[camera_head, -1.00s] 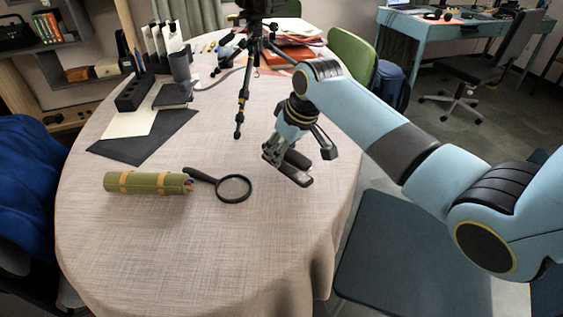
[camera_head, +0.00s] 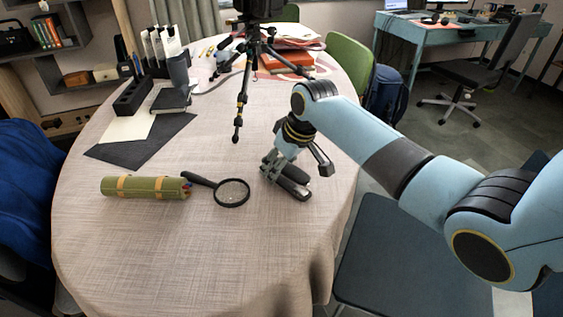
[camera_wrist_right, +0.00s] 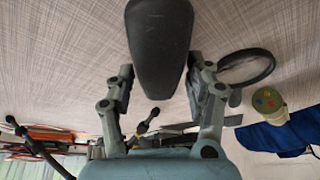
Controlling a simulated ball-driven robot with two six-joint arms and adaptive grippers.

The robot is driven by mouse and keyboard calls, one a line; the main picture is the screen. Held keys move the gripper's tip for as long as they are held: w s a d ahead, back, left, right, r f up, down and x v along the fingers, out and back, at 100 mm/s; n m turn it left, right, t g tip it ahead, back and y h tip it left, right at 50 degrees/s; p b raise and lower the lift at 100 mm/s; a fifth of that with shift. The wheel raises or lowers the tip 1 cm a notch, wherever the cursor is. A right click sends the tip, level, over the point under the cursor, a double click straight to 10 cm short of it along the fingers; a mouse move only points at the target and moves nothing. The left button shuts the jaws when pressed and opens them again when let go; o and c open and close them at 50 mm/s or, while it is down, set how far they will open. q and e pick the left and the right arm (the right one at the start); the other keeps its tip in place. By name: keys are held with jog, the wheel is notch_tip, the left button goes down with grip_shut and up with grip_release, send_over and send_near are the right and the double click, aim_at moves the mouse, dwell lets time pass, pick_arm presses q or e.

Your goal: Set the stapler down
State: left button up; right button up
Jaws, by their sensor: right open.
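The dark grey stapler (camera_head: 290,184) is at the right side of the table, right of the magnifying glass, and appears to rest on the cloth. In the right wrist view its rounded dark body (camera_wrist_right: 160,42) lies between the fingers. My right gripper (camera_head: 283,170) is low over the stapler. In the right wrist view its fingers (camera_wrist_right: 160,84) stand apart on both sides of the stapler, with narrow gaps beside it. The gripper partly hides the stapler in the head view. My left gripper is not in view.
A magnifying glass (camera_head: 232,193) and a green roll (camera_head: 145,187) lie to the left. A black tripod (camera_head: 243,95) stands behind. A dark sheet (camera_head: 140,146) and black organiser (camera_head: 133,96) are at back left. The front of the round table (camera_head: 190,245) is clear.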

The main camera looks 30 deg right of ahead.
jog(key=p+v, duration=0.2)
jog(key=v, duration=1)
jog(key=shift+s+r, duration=0.1)
jog(key=s+a+m+h, duration=0.1)
jog(key=s+a, duration=0.1)
jog(key=s, duration=1.1)
jog(key=s+a+h, duration=0.1)
jog(key=s+a, duration=0.2)
jog(key=s, duration=1)
notch_tip(320, 180, down, 28)
jog(key=s+d+g+b, duration=0.1)
jog(key=s+d+g, duration=0.1)
jog(key=d, duration=0.1)
jog(key=s+f+g+b, duration=0.1)
jog(key=s+f, duration=1.6)
jog(key=shift+s+d+m+b, duration=0.35)
jog(key=shift+d+m, duration=0.05)
jog(key=shift+d, duration=0.05)
